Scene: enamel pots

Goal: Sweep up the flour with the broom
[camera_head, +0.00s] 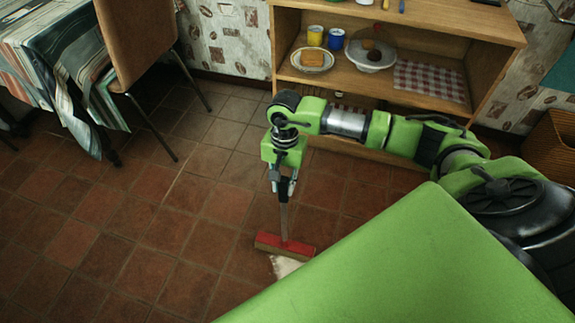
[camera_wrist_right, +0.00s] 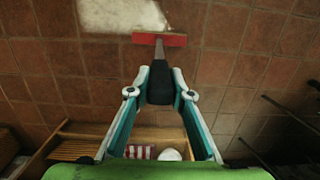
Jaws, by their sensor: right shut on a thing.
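My right gripper (camera_head: 283,188) is shut on the handle of the broom (camera_head: 285,243). In the right wrist view the broom's red head (camera_wrist_right: 160,40) shows beyond my gripper's fingers (camera_wrist_right: 159,82). The white flour (camera_head: 285,266) lies on the floor by the broom head, partly hidden by my green body in the head view. In the right wrist view the flour patch (camera_wrist_right: 122,16) lies against the far side of the head. My left gripper is not in view.
A wooden shelf unit (camera_head: 400,22) stands at the back, with a yellow mug (camera_head: 315,36), a blue mug (camera_head: 336,39), a plate and a bowl. A chair (camera_head: 140,40) and a cloth-covered table (camera_head: 40,60) stand at the left. The tiled floor (camera_head: 150,230) left of the broom is clear.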

